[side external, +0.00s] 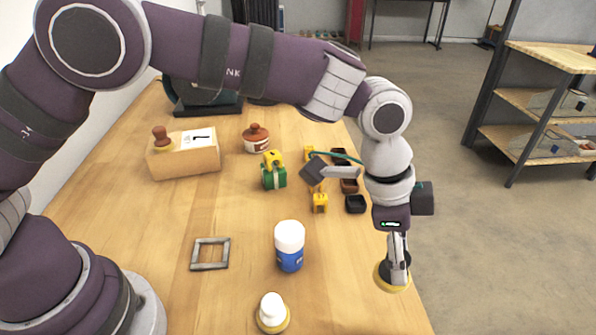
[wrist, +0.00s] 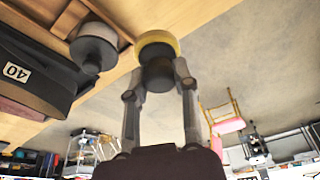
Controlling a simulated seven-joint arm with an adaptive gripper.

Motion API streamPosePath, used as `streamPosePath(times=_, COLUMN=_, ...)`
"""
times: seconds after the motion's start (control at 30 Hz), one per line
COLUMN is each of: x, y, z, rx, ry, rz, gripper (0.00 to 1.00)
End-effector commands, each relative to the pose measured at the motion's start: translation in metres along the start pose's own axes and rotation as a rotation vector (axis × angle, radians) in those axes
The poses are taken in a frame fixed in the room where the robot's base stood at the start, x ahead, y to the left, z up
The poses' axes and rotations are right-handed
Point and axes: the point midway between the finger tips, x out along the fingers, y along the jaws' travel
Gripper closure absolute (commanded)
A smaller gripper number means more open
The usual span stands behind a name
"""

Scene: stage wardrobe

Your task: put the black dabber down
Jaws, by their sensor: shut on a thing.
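My gripper (side external: 397,262) points down at the right side of the wooden table. It is shut on the black dabber (side external: 382,276), which has a black body and a yellow pad at its lower end. In the wrist view my gripper (wrist: 158,78) has one finger on each side of the black dabber (wrist: 157,50), with the yellow pad facing away from me. The dabber shows close to the table's right edge. I cannot tell whether its pad touches the wood.
A white dabber (side external: 272,308) with a yellow base stands at the table's front. A blue bottle with white cap (side external: 290,245) and a grey square frame (side external: 210,253) are left of my gripper. Small dark trays (side external: 355,204) sit behind. Bare wood lies between bottle and gripper.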

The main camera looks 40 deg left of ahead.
Motion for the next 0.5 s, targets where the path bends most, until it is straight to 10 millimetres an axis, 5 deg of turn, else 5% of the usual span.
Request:
streamPosePath(times=0.23, x=-0.032, y=0.011, z=0.021, rx=0.001, ry=0.001, rz=0.0, gripper=1.0)
streamPosePath(times=0.5, x=-0.038, y=0.028, z=0.059, rx=0.001, ry=0.0, rz=-0.001, gripper=1.0)
